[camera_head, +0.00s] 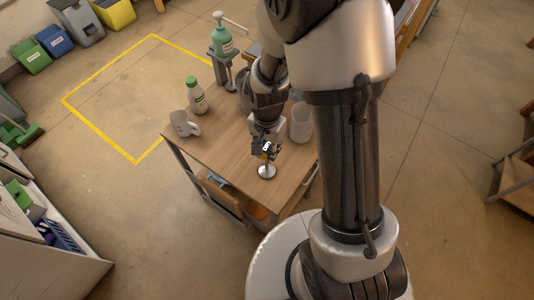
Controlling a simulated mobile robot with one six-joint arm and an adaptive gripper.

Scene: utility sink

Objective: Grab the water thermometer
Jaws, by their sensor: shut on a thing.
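My gripper (265,147) is above the front part of the wooden table, pointing down. It is shut on the water thermometer (267,171), whose round, pale metallic lower part shows just below the fingertips. The fingers and wrist hide the upper part of the thermometer. I cannot tell whether it touches the tabletop or is held just above it.
The table's front left is clear.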

